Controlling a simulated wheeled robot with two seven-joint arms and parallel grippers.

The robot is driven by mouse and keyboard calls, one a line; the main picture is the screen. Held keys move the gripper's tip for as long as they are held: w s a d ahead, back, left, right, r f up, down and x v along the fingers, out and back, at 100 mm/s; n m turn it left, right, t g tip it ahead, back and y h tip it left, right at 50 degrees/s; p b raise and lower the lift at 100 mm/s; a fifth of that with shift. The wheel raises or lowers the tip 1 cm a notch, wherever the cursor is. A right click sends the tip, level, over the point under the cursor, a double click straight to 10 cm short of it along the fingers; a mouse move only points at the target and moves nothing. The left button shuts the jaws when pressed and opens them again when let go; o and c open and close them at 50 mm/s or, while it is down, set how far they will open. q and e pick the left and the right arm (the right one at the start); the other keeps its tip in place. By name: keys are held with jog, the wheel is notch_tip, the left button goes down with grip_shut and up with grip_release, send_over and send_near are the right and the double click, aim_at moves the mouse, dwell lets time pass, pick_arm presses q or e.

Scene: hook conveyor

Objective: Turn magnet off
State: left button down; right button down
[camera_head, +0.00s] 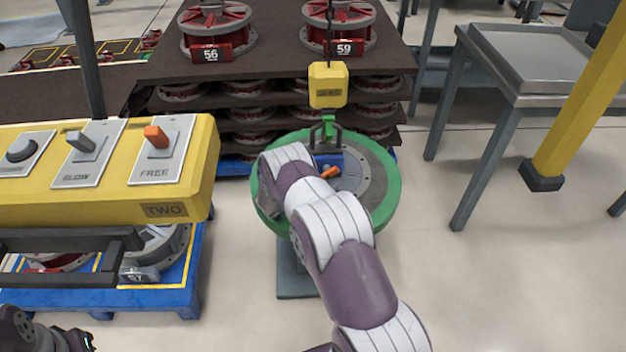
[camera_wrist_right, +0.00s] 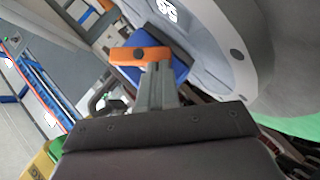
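The magnet is a blue block (camera_head: 328,160) with an orange lever (camera_head: 330,172), on the grey face of a round part with a green rim (camera_head: 385,190). It hangs from a yellow hoist block (camera_head: 328,85) by a green hook (camera_head: 328,128). In the right wrist view the blue block (camera_wrist_right: 132,72) and orange lever (camera_wrist_right: 125,57) lie at my right gripper's fingertips (camera_wrist_right: 156,66). Its fingers look shut together at the lever; whether they touch it is unclear. My right forearm hides this gripper in the head view. Only part of my left gripper (camera_head: 75,340) shows at the bottom left.
A yellow control box (camera_head: 100,205) with grey and orange switches stands at the left, above a blue pallet (camera_head: 180,296). Behind are stacked dark boards (camera_head: 265,66) with red reels. A grey metal table (camera_head: 530,60) and yellow post (camera_head: 585,95) stand at the right. Floor at the right front is clear.

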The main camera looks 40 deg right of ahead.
jog(key=shift+f+h, duration=0.1)
jog(key=shift+h, duration=0.2)
jog(key=shift+f+b, duration=0.3)
jog(key=shift+b, duration=0.2)
dwell(0.9)
jog(key=p+v, duration=0.1)
jog(key=v, duration=0.6)
jog(key=shift+a+p, duration=0.25)
jog(key=shift+p, duration=0.15)
jog(key=shift+s+r, duration=0.1)
